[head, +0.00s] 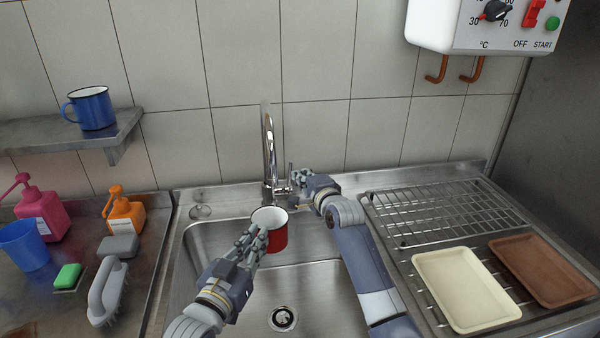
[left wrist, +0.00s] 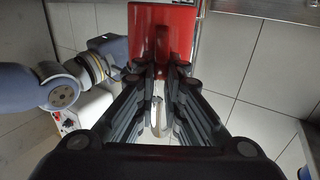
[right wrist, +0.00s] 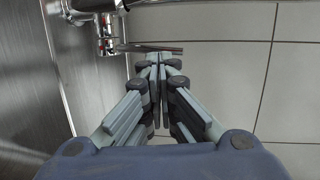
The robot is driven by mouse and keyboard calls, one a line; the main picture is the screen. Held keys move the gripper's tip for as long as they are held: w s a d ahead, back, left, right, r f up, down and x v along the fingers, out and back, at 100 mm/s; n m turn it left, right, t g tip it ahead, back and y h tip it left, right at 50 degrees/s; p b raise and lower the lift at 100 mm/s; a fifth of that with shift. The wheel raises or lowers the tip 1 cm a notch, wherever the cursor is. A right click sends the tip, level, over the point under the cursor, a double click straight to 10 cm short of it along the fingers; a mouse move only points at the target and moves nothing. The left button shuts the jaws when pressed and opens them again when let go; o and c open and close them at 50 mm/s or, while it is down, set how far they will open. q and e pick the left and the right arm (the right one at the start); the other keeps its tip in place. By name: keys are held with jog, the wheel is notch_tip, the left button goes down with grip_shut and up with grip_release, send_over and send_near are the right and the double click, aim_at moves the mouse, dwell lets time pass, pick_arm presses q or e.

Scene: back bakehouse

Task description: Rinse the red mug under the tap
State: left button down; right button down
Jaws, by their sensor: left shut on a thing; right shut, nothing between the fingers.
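The red mug (head: 279,238) has a white inside and is held upright over the sink (head: 205,240), in front of and below the tap (head: 267,150). My left gripper (head: 262,240) is shut on the mug. In the left wrist view the red mug (left wrist: 162,30) sits between the fingertips. My right gripper (head: 303,180) is shut and empty at the tap's lever. In the right wrist view its closed fingertips (right wrist: 158,62) are close to the thin metal lever (right wrist: 150,48); I cannot tell whether they touch. No water shows at the spout.
A wire rack (head: 440,210) with a cream tray (head: 465,290) and a brown tray (head: 545,270) is on the right. Soap bottles, a blue tub (head: 24,246) and a brush (head: 107,290) stand left. A blue mug (head: 92,108) is on the shelf.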

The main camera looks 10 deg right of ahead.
jog(key=shift+w+a+r, duration=0.1)
jog(key=shift+w+a, duration=0.15)
jog(key=shift+w, duration=0.8)
pick_arm(q)
jog(key=shift+r, duration=0.1)
jog(key=shift+s+r, duration=0.1)
jog(key=shift+s, duration=0.15)
pick_arm(e)
jog(key=shift+w+r+g, duration=0.4)
jog(key=shift+w+r, duration=0.25)
jog(key=shift+w, duration=0.3)
